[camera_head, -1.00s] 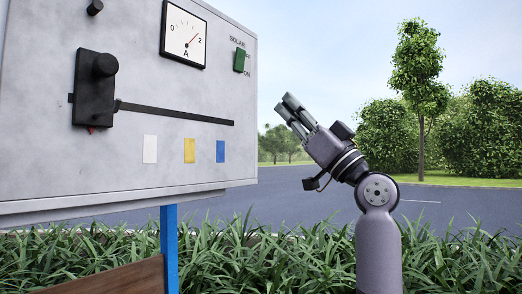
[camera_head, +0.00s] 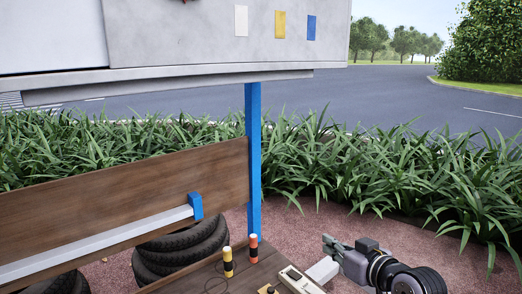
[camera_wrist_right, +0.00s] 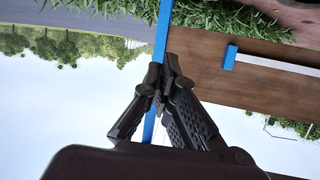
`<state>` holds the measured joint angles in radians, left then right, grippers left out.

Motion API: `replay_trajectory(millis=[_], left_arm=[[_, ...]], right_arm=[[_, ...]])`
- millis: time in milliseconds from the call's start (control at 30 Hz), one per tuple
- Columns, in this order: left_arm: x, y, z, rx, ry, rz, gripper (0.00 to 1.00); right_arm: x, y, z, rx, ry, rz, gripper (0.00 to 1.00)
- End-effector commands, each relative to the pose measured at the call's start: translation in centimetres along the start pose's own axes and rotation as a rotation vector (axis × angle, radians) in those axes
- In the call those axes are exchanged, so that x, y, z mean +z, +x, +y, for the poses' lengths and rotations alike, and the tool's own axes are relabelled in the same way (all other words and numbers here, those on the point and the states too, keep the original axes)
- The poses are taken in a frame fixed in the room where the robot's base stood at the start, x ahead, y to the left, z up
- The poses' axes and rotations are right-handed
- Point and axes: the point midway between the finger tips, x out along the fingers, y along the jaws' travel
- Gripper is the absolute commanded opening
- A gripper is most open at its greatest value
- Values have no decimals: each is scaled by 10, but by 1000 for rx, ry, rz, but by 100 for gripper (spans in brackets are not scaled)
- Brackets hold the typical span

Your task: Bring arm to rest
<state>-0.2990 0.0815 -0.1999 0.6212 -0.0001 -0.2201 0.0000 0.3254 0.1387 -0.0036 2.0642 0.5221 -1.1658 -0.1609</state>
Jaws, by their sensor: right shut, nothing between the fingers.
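My right gripper (camera_head: 328,243) is at the lower right of the head view, low beside the cart's wooden bed, with its fingers pointing left. In the right wrist view its two dark fingers (camera_wrist_right: 165,85) meet at the tips, shut with nothing between them. Behind the fingertips in that view are the cart's blue post (camera_wrist_right: 163,30) and brown side board (camera_wrist_right: 205,70). My left gripper is in neither view.
The blue post (camera_head: 253,160) carries the grey panel (camera_head: 170,35). A wooden board (camera_head: 120,190) with a pale bar runs left. Tyres (camera_head: 180,250) stand behind.

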Motion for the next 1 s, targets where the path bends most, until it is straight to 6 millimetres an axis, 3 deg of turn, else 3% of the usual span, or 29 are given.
replay_trajectory(millis=[33,200,300,400,600,867,1000], left_arm=[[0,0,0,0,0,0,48],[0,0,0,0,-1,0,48],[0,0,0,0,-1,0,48],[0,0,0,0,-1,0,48],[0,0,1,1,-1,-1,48],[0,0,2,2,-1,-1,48],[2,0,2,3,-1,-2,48]], right_arm=[[43,-7,-6,16,9,-85,0],[166,-49,-24,79,30,-353,0],[223,-83,-36,115,44,-495,0],[263,-115,-46,145,56,-607,0],[314,-170,-61,193,74,-772,0],[356,-238,-79,247,94,-950,0],[386,-212,-72,242,94,-954,0]])
